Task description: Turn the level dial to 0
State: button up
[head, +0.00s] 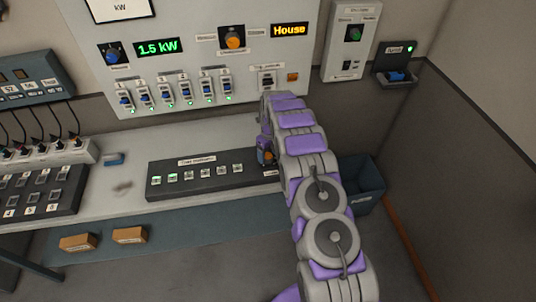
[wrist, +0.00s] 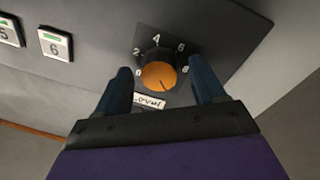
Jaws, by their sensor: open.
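The level dial (wrist: 158,76) is an orange knob on a dark base, with numbers around it from 0 at the left, over 4 at the top, to 8 at the right. A dark line on its face seems to point to the lower right, beyond 8. A white label, partly covered, sits below it. My gripper (wrist: 163,84) is open, with one dark blue finger at each side of the dial; contact cannot be made out. In the head view my gripper (head: 267,152) is at the right end of the dark button panel (head: 215,183), and my arm hides much of that end.
Lit buttons (wrist: 55,44) lie to the dial's left. The wall panel (head: 185,55) with several switches and another orange knob (head: 233,37) stands behind. A dark bin (head: 362,180) is right of my arm. A blue object (head: 114,159) lies on the desk.

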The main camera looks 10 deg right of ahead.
jog(key=shift+f, duration=0.2)
jog(key=c, duration=1)
